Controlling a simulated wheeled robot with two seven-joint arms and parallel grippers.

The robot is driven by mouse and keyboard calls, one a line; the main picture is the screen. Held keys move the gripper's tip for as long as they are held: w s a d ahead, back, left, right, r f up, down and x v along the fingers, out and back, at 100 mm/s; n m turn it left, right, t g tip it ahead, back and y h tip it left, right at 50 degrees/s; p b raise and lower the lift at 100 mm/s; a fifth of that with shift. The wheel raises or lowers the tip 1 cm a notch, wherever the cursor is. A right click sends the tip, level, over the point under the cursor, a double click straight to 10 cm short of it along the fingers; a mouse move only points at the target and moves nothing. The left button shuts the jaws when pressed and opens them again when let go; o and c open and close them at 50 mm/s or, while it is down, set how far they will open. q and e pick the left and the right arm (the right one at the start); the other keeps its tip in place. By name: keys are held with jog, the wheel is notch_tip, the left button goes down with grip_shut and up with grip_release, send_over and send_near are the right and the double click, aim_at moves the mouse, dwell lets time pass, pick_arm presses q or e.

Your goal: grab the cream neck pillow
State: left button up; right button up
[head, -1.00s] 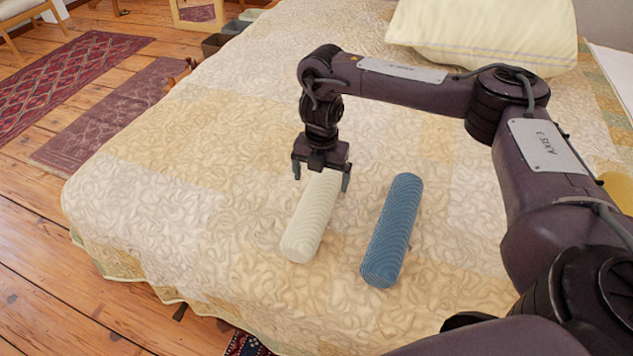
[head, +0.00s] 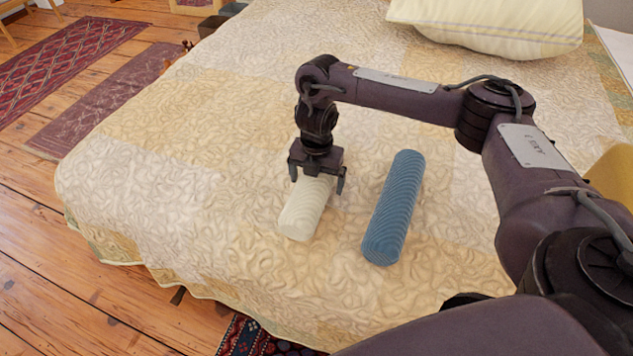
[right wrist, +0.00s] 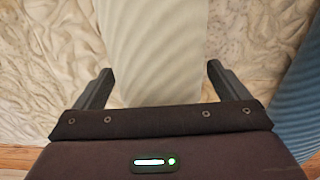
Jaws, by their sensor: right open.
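The cream neck pillow (head: 305,213) is a ribbed roll lying on the bed near its front edge. My right gripper (head: 318,187) is over its far part, pointing down, with one finger on each side of it. The gripper is open. In the right wrist view the cream pillow (right wrist: 155,50) runs between the two fingers (right wrist: 157,85), with a gap on both sides. The gripper hides the far end of the pillow in the head view. My left gripper is not in view.
A blue ribbed roll (head: 394,208) lies just right of the cream one; its edge shows in the right wrist view (right wrist: 300,110). A large pale pillow (head: 490,25) is at the back of the quilted bed (head: 180,200). The quilt left of the cream pillow is clear.

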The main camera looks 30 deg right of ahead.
jog(key=shift+r, duration=0.1)
jog(key=c, duration=1.2)
jog(key=shift+c, duration=0.2)
